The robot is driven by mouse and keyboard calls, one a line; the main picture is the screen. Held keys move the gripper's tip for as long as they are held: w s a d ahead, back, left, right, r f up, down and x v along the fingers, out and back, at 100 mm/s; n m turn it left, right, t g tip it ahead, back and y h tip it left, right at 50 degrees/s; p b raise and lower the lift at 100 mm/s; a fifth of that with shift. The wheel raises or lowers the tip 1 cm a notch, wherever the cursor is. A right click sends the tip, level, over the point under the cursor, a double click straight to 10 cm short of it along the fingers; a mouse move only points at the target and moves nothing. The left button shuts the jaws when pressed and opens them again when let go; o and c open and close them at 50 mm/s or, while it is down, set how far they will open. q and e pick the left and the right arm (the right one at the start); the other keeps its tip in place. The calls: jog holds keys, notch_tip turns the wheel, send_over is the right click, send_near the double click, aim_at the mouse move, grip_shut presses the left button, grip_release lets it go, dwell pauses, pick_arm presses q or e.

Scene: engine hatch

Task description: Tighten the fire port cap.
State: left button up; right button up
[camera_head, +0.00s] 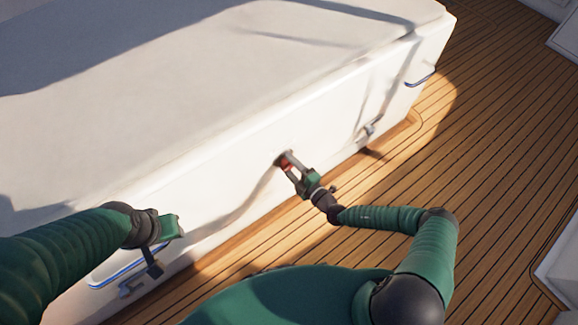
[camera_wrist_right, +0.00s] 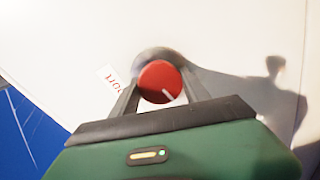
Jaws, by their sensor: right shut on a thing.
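The fire port cap (camera_wrist_right: 159,80) is a round red knob with a white line on its face, set on the white hatch side. It also shows as a small red spot in the head view (camera_head: 285,165). My right gripper (camera_head: 289,168) reaches it from the lower right. In the wrist view the right gripper's fingers (camera_wrist_right: 158,95) stand on either side of the cap, shut on it. The white line points to the lower right. My left gripper (camera_head: 170,228) is near the hatch's lower left side, apart from the cap; its fingers are not clear.
The white engine hatch (camera_head: 230,75) fills the upper left. A blue-edged handle (camera_head: 118,273) and a metal latch (camera_head: 131,288) are at lower left; another latch (camera_head: 370,128) and handle (camera_head: 421,78) are to the right. Wooden deck (camera_head: 500,160) lies open at right. A label (camera_wrist_right: 113,78) is beside the cap.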

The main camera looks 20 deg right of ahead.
jog(key=shift+d+f+m+b, duration=0.1)
jog(key=shift+d+m+b, duration=0.1)
jog(key=shift+m, duration=0.35)
jog(key=shift+d+f+m+b, duration=0.1)
jog(key=shift+m+b, duration=0.1)
jog(key=shift+m, duration=0.35)
jog(key=o, duration=1.3)
jog(key=shift+f, duration=0.1)
jog(key=shift+o, duration=0.2)
jog(key=shift+a, duration=0.1)
jog(key=shift+s+r, duration=0.2)
jog(key=shift+s, duration=0.1)
jog(key=p+v, duration=0.4)
jog(key=v, duration=1.2)
jog(key=shift+d, duration=0.25)
